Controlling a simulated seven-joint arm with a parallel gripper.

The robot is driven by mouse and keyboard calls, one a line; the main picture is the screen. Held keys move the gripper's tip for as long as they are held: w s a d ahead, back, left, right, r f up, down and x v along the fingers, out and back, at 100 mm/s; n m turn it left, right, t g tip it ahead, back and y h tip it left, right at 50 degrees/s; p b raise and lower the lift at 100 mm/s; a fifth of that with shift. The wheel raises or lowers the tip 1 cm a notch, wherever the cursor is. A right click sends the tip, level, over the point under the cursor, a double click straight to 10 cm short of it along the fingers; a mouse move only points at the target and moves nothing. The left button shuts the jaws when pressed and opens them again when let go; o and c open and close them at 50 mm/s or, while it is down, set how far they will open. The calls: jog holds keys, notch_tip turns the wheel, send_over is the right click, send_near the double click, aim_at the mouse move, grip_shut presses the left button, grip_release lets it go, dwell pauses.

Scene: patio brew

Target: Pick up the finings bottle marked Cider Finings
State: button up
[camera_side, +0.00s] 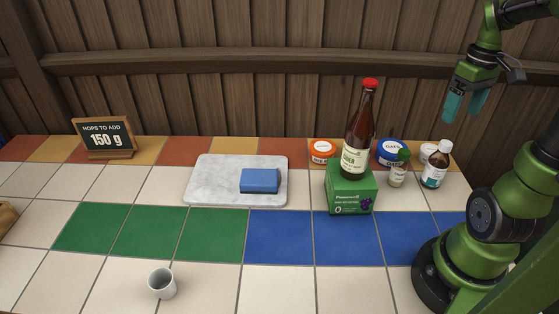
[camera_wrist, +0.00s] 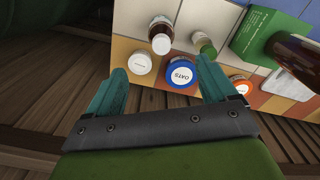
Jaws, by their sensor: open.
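Two small bottles stand at the right of the counter, and I cannot read "Cider Finings" on either. One is a brown bottle with a white cap and a teal and white label (camera_side: 436,168), also in the wrist view (camera_wrist: 161,34). The other is a smaller bottle with a green cap and pale label (camera_side: 398,170), just left of it, also in the wrist view (camera_wrist: 205,44). My gripper (camera_side: 464,106) is open and empty, high above and slightly right of the brown bottle. Its teal fingers also show in the wrist view (camera_wrist: 162,72).
A tall red-capped bottle (camera_side: 359,132), its label partly reading "CIDER", stands on a green box (camera_side: 350,193). An oats tub (camera_side: 391,151), an orange-lidded tub (camera_side: 322,152) and a white-lidded tub (camera_side: 428,151) stand close by. A blue sponge (camera_side: 260,180) lies on a marble board (camera_side: 214,180).

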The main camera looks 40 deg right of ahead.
aim_at(442, 155)
jog(key=f, duration=1.4)
jog(key=shift+w+f, duration=0.2)
jog(key=shift+c, duration=0.4)
jog(key=c, duration=1.2)
jog(key=shift+r, duration=0.1)
jog(key=shift+c, duration=0.2)
